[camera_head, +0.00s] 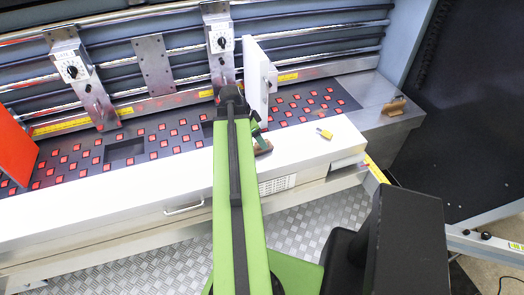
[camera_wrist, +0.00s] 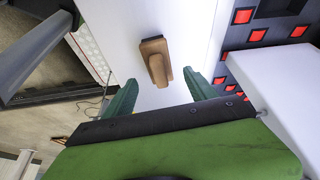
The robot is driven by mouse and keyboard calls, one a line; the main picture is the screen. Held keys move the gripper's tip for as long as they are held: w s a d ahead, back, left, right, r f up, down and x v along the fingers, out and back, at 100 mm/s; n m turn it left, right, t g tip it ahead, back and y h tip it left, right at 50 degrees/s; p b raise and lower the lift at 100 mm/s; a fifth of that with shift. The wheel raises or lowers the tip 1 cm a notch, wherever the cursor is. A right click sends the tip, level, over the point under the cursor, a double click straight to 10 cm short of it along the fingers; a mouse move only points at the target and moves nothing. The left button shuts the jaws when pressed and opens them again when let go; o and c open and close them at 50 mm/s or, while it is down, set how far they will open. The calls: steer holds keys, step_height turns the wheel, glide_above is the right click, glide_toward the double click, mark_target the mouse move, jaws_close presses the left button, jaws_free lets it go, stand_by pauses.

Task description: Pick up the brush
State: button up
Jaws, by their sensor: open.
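The brush, a brown wooden block with a raised grip, lies on the white ledge in the wrist view (camera_wrist: 154,58).
A white upright panel (camera_head: 258,80) stands close behind my gripper. An orange panel (camera_head: 14,147) stands at far left.

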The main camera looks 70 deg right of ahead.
steer(key=b+x, duration=0.4)
steer(key=x, duration=0.1)
steer(key=shift+w+a+f, duration=0.15)
steer(key=shift+w, duration=0.05)
jaws_close()
